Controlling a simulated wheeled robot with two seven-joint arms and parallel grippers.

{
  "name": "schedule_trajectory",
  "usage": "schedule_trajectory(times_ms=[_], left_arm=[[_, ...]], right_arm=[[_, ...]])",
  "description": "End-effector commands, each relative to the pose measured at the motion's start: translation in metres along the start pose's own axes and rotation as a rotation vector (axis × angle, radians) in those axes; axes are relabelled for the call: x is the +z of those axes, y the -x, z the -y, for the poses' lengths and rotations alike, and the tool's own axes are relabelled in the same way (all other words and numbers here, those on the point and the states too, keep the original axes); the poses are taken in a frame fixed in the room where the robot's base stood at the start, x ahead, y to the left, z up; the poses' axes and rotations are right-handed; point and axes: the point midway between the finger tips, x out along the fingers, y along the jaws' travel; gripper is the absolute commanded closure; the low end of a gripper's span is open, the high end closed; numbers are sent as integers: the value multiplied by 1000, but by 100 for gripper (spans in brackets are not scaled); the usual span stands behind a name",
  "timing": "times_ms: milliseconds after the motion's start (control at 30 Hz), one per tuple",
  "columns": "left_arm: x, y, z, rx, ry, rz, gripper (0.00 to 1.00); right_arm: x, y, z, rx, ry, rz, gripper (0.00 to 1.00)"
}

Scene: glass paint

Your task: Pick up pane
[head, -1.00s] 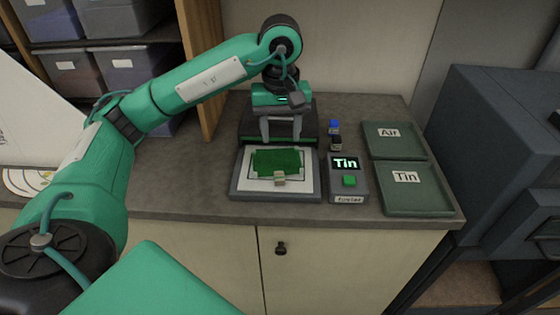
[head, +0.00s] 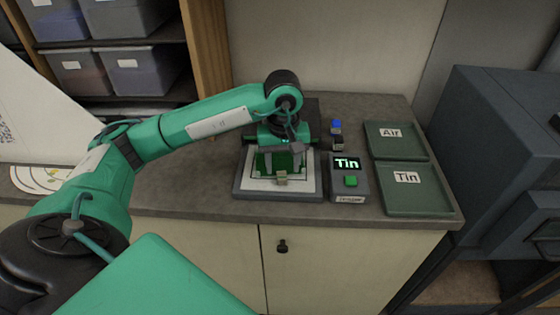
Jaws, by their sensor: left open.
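The green pane (head: 279,163) lies on the white bed of a grey-framed station on the counter. A small beige block (head: 281,178) sits at its front edge. My left gripper (head: 280,170) is open, directly over the pane, with its grey fingers to the left and right of the pane's middle. Whether the fingers touch the pane I cannot tell. The gripper and wrist hide the back of the station. My right gripper is not in view.
A tester box (head: 349,193) showing "Tin" with a green button stands right of the station. Small blue and black blocks (head: 336,134) are behind it. Trays labelled "Air" (head: 397,148) and "Tin" (head: 425,203) lie farther right. A wooden shelf post (head: 207,50) rises behind the arm.

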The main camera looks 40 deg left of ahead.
Motion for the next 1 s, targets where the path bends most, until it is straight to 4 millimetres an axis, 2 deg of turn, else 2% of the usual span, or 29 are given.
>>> schedule_trajectory(times_ms=[100,300,633,867,900,1000], left_arm=[[1,-11,1,-4,1,5,51],[0,-34,1,-3,0,3,51],[0,-41,1,-1,0,1,51],[0,-41,1,0,0,1,96],[0,-41,1,-1,0,1,100],[0,-41,1,0,0,0,100]], right_arm=[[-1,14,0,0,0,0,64],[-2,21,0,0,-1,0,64],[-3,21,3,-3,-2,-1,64],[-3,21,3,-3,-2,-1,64],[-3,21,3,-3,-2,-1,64],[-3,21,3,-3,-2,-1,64]])
